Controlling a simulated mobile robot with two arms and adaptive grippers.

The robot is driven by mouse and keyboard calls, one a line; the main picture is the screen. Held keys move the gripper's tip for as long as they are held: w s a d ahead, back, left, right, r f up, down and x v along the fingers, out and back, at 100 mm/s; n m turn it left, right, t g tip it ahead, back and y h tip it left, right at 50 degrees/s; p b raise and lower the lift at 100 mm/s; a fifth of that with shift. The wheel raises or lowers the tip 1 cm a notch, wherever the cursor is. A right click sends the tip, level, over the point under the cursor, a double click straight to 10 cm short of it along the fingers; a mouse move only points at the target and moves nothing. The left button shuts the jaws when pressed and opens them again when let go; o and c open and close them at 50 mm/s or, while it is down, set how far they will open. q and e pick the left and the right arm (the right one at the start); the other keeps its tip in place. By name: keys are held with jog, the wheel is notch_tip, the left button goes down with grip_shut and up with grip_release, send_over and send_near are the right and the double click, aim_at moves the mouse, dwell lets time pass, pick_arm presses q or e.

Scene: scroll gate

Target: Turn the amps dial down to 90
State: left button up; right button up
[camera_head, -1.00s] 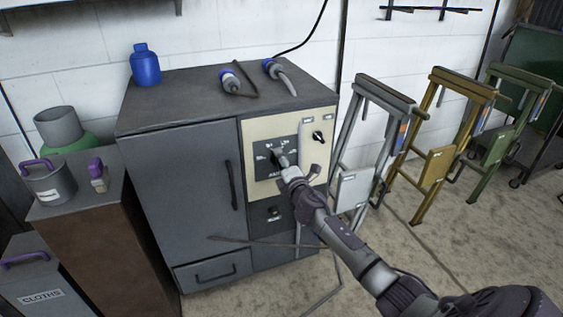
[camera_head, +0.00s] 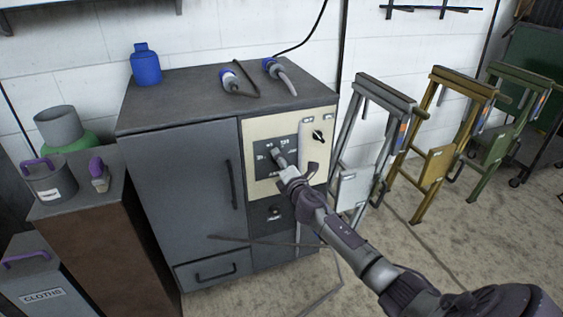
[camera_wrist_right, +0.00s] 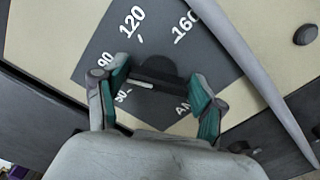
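The amps dial (camera_wrist_right: 158,72) is a black knob with a white pointer line, on a dark scale plate (camera_wrist_right: 88,62) marked with 90, 120 and 160. In the wrist view the pointer lies toward the left, on the 90 side; its exact reading is unclear. My right gripper (camera_wrist_right: 160,84) has its teal-padded fingers at both ends of the knob, seemingly touching it. In the head view my right gripper (camera_head: 281,160) reaches the cream panel (camera_head: 262,188) of the grey cabinet and hides most of the dial. My left gripper is not in view.
A black switch (camera_head: 318,136) sits right of the dial on the panel. A blue bottle (camera_head: 145,65) and blue plugs (camera_head: 229,80) lie on the cabinet top. Folding stands (camera_head: 376,112) are at the right.

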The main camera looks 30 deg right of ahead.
jog(key=shift+o, duration=1.1)
jog(key=v, duration=1.2)
